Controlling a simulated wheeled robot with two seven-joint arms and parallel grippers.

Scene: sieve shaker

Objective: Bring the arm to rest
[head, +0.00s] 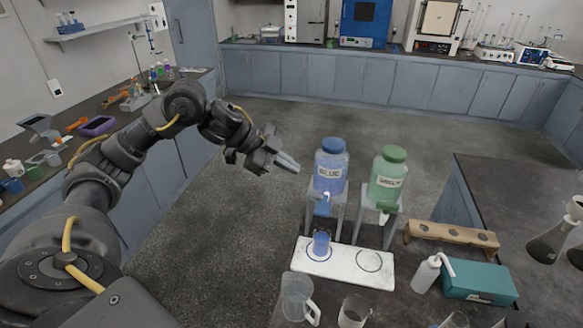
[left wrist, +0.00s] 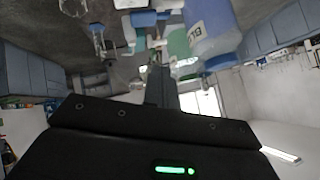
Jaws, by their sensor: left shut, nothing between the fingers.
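My left arm reaches in from the left in the head view, with its gripper (head: 288,163) held in the air left of the blue bottle (head: 331,170). The left gripper is shut and empty, apart from the bottle. The fingers also show in the left wrist view (left wrist: 160,88), with the bottle (left wrist: 212,30) beyond them. My right gripper is in neither view.
The blue bottle and a green-capped bottle (head: 388,177) stand on raised stands. A beaker (head: 297,298), white squeeze bottle (head: 427,273) and teal box (head: 480,283) stand nearby. Open floor lies behind.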

